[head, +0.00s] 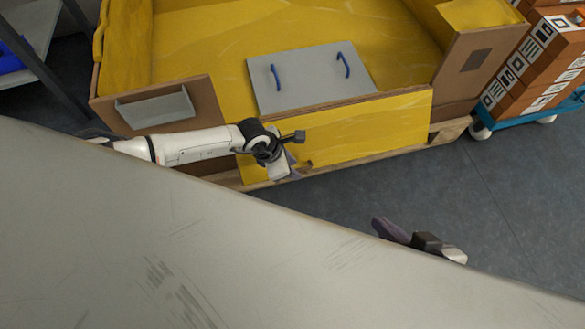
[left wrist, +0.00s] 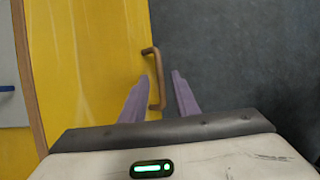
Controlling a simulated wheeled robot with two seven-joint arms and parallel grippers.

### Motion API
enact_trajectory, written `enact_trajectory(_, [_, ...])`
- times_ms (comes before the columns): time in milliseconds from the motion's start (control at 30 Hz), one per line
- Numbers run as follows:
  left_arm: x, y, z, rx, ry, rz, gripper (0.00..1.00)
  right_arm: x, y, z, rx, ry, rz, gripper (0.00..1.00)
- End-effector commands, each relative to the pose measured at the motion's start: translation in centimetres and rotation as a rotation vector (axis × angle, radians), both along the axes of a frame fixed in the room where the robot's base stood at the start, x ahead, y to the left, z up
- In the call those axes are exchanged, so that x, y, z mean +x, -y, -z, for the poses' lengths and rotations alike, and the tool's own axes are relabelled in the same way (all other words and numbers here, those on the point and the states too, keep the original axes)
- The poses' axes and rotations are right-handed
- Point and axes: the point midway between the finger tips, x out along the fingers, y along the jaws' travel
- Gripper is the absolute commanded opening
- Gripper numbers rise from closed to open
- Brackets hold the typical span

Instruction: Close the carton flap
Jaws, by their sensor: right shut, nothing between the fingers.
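The large carton has a yellow inside and brown outer walls. Its flap (head: 365,130), a yellow panel with a brown edge, hangs down on the near side; it also shows in the left wrist view (left wrist: 90,75). A brown handle (left wrist: 153,65) sits at the flap's edge. My left gripper (head: 294,174) is at the flap's lower edge. In the left wrist view its fingers (left wrist: 160,76) are apart, with the lower part of the handle between them, not clamped.
A grey panel (head: 300,90) with two blue handles lies at the carton's near side. A wooden pallet (head: 450,130) is under the carton. Stacked brown boxes (head: 535,65) stand on a blue trolley (head: 520,112) at right. A grey surface fills the foreground. The floor (head: 480,200) at right is clear.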

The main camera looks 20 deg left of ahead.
Motion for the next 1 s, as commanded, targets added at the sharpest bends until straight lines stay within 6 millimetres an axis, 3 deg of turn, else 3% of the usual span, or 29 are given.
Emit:
enact_trajectory(267, [0.1,0.1,0.1,-0.001,0.001,0.000,0.28,0.0,-0.1,-0.2,0.006,0.003,0.000,0.00])
enact_trajectory(467, [0.1,0.1,0.1,-0.001,0.000,0.000,0.00,0.0,-0.1,-0.2,0.006,0.004,0.000,0.00])
enact_trajectory(1000, [-0.6,-0.8,-0.9,-0.040,-0.056,-0.023,0.00,0.0,0.1,-0.3,-0.006,0.001,0.000,0.00])
